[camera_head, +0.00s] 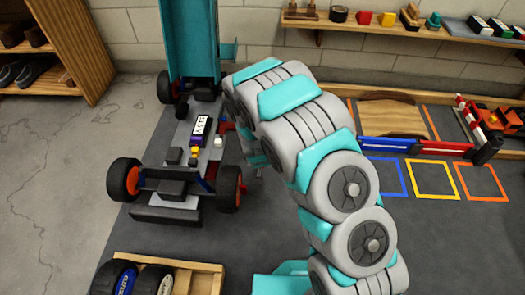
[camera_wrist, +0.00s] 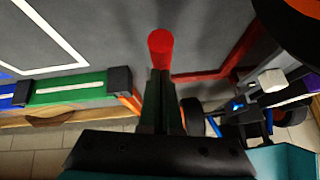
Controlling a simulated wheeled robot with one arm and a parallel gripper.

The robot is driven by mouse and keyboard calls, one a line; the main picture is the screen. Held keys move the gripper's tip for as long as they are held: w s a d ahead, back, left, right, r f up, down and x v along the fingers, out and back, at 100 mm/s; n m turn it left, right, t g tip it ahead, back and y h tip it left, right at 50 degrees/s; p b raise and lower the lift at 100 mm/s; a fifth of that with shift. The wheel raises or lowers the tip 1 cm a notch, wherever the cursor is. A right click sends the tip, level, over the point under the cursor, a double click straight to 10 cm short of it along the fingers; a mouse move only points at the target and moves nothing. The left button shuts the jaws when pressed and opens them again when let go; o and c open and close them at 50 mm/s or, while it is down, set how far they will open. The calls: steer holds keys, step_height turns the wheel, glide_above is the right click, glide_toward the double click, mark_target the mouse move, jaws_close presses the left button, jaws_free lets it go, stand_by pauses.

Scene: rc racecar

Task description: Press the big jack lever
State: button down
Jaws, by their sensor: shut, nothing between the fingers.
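A red cylindrical handle (camera_wrist: 160,48), which looks like the big jack lever, stands out in the wrist view just beyond my fingertips. My gripper (camera_wrist: 161,75) is shut and empty, its dark fingers pointing at the handle's lower end. I cannot tell whether they touch it. In the head view my arm hides the gripper and most of the jack area. Small red parts (camera_head: 227,124) show beside the car there. The racecar (camera_head: 180,165) has its teal body raised at the back, and its chassis and orange-hubbed wheels are exposed.
A wooden crate with wheels (camera_head: 180,262) stands in front of the car. Blue, yellow and orange floor squares (camera_head: 432,180) lie to the right, near a low barrier (camera_head: 435,147). A shelf (camera_head: 370,27) runs along the wall. The floor at left is clear.

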steer(key=shift+s+d+f, duration=0.1)
steer(key=shift+s+f, duration=0.2)
steer(key=shift+f, duration=0.25)
steer(key=shift+s+d+f, duration=0.1)
steer(key=shift+s+f, duration=0.2)
steer(key=shift+f, duration=0.2)
steer(key=shift+s+d+f, duration=0.3)
steer(key=shift+s+f, duration=0.05)
steer(key=shift+f, duration=0.05)
steer(key=r, duration=0.2)
steer(key=w+r, duration=0.1)
steer(key=r, duration=0.1)
steer(key=r+p, duration=0.1)
steer(key=shift+w+a+r, duration=0.15)
steer(key=shift+w+r, duration=0.1)
steer(key=shift+r, duration=0.15)
steer(key=s+r+p, duration=0.1)
steer(key=s+r, duration=0.4)
steer(key=s, duration=0.2)
steer(key=shift+s, duration=0.4)
